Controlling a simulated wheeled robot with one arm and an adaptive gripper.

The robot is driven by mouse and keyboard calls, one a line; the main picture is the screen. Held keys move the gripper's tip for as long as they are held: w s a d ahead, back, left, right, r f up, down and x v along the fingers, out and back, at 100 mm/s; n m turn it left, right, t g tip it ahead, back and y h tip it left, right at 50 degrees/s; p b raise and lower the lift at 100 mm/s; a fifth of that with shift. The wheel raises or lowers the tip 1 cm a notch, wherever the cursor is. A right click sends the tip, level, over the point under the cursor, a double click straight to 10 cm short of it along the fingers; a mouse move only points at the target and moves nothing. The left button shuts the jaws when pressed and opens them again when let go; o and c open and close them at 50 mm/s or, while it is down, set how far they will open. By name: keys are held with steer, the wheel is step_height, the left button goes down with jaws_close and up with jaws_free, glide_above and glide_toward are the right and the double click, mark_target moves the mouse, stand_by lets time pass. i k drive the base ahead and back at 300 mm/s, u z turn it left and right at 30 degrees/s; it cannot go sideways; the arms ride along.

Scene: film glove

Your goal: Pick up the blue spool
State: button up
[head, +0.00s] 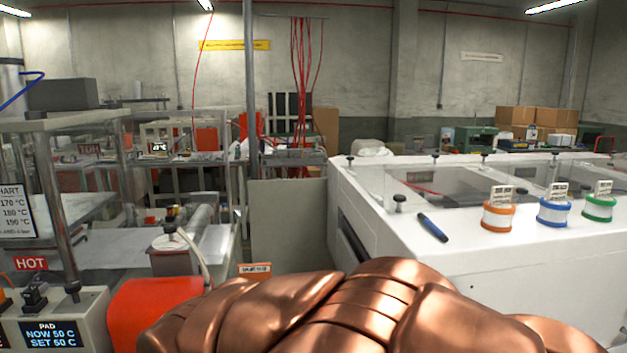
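The blue spool (553,211) stands upright on the white top of the machine at the right of the head view. It has blue bands, a white middle and a small printed label sticking up from it. An orange spool (498,216) stands to its left and a green spool (599,208) to its right, with small gaps between them. My gripper is not in the head view. Copper-coloured plates of my own body fill the bottom middle, well apart from the spools.
The white machine top (478,251) carries a dark blue pen-like object (432,227), black knobs and a clear-covered opening. At left stand a control box reading "PAD NOW 50 C" (52,333), a "HOT" sign (30,263) and a red housing (156,312). A grey panel (288,220) stands mid-view.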

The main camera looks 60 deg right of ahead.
mark_target(554, 210)
steer(key=z, duration=2.5)
